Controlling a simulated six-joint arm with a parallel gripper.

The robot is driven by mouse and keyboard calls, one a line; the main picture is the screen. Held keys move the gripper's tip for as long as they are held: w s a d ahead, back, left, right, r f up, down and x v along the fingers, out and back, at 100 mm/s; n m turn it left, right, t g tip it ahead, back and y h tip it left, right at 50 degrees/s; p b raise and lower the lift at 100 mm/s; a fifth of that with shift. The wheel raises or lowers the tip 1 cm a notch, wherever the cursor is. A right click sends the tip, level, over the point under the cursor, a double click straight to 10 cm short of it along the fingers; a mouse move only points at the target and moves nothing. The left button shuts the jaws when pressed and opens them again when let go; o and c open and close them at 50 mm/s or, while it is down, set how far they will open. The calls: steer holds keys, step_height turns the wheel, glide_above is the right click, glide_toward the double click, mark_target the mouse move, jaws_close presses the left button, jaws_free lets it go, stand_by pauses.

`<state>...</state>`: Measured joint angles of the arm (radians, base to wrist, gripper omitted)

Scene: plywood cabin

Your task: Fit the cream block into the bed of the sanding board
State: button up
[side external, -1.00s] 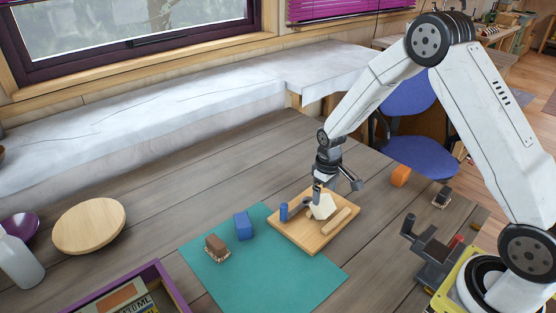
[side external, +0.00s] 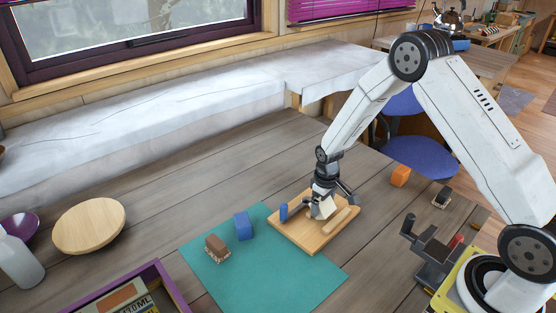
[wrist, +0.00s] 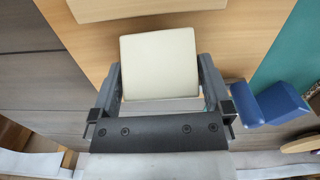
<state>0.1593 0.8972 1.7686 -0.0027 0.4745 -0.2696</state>
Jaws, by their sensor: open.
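The cream block (side external: 326,209) is on or just above the wooden sanding board (side external: 309,241), and looks tilted in the side view. In the wrist view the cream block (wrist: 159,62) shows its pale flat face between my fingers. My gripper (side external: 321,204) is open around the block, with one finger on each side in the wrist view (wrist: 160,75). I cannot tell whether the fingers touch it. A blue peg (side external: 283,212) stands at the board's left side, and a wooden strip (side external: 342,219) lies along its right. The bed under the block is hidden.
A teal mat (side external: 285,288) lies partly under the board. A blue block (side external: 243,225) and a brown brush (side external: 217,248) are on its left part. A round wooden board (side external: 89,226) is at far left, and a purple-edged tray (side external: 165,282) at front left.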

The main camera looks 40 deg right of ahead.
steer(key=c, duration=1.1)
steer(key=shift+r, duration=0.1)
steer(key=shift+r, duration=0.7)
steer(key=shift+s+a+r, duration=0.3)
steer(key=shift+s+r, duration=1.6)
steer(key=shift+s, duration=0.45)
steer(key=shift+s+a+r, duration=0.3)
steer(key=shift+s+r, duration=1.6)
steer(key=shift+s, duration=0.4)
steer(key=shift+s+a+r, duration=0.3)
steer(key=shift+s+r, duration=1.6)
steer(key=shift+s, duration=0.45)
steer(key=shift+w, duration=0.1)
